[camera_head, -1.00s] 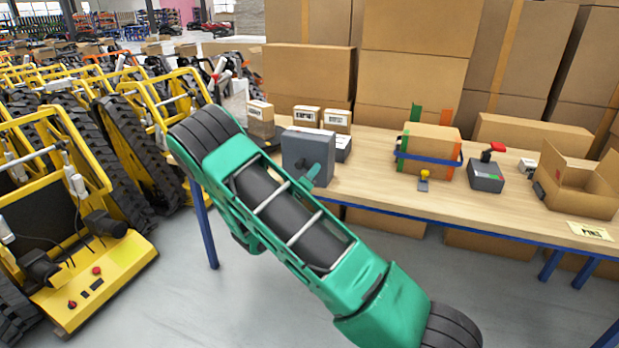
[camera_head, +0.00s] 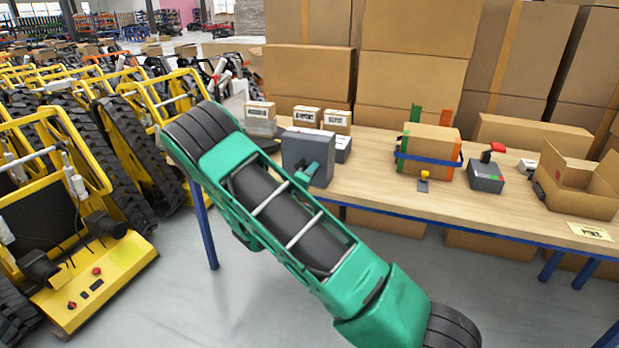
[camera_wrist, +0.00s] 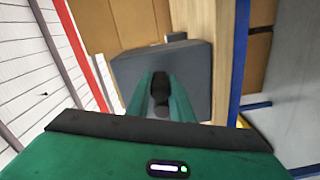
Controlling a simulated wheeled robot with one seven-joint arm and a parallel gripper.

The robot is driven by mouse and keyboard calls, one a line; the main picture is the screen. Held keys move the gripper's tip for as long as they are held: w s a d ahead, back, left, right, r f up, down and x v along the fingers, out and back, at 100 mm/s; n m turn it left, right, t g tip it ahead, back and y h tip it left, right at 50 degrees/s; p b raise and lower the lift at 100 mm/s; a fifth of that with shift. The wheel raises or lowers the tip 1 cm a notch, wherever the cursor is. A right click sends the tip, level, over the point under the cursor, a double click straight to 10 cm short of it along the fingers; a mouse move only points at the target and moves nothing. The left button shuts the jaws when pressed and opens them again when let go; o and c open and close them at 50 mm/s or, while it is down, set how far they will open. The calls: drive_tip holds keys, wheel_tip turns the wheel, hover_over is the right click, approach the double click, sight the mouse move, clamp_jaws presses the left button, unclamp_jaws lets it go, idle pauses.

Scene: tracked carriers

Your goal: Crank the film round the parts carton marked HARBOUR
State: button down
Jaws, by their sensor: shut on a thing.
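The left labelled carton (camera_head: 260,109) stands on the bench; its small label seems to read HARBOUR. Its lower part looks greyish, as if under film, and it sits over a dark base (camera_head: 268,144) partly hidden by my arm. To its right stands a grey box-shaped machine (camera_head: 318,150). My gripper (camera_head: 306,174) is at the machine's front face. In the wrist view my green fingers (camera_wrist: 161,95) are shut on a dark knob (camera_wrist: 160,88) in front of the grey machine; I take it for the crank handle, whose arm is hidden.
Two other labelled cartons (camera_head: 306,116) (camera_head: 338,121) stand behind the machine. Further right on the bench are a strapped carton (camera_head: 430,143), a grey device with a red handle (camera_head: 486,177) and an open carton (camera_head: 577,200). Yellow tracked carriers (camera_head: 100,270) crowd the left.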

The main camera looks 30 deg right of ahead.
drive_tip(key=shift+w+a+r+n, duration=0.15)
drive_tip(key=shift+r+n, duration=0.65)
drive_tip(key=shift+n, duration=0.4)
drive_tip(key=c, duration=1.6)
unclamp_jaws()
drive_tip(key=shift+f, duration=0.1)
drive_tip(key=v, duration=1)
drive_tip(key=shift+s+a, duration=0.25)
drive_tip(key=shift+a, duration=0.05)
drive_tip(key=shift+d, duration=0.1)
